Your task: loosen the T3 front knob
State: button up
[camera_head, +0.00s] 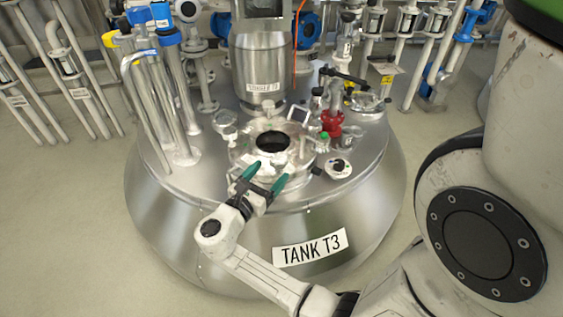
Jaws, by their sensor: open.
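Tank T3 (310,247) is a large domed steel vessel with a "TANK T3" label on its front. On its top is a round port (296,139) with a dark opening and small metal fittings around its rim. My gripper (271,170) reaches in from the front, with its two green-tipped fingers apart at the port's front rim. A small pale metal piece, perhaps the front knob (268,160), shows near the fingertips. It is partly hidden, and I cannot tell whether the fingers touch it.
A steel cylinder (262,70) stands behind the port. Tall pipes (170,95) rise at the tank's left. A red valve (332,124) and a small green-topped fitting (323,140) stand right of the port. Pipe racks line the back; the floor at left is clear.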

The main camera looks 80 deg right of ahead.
aim_at(282, 158)
jog(key=b+x, duration=0.2)
jog(key=x, duration=0.5)
jog(key=shift+s+d, duration=0.1)
jog(key=shift+d, duration=0.1)
jog(key=c, duration=1)
jog(key=shift+t+p, duration=0.3)
jog(key=shift+p, duration=0.15)
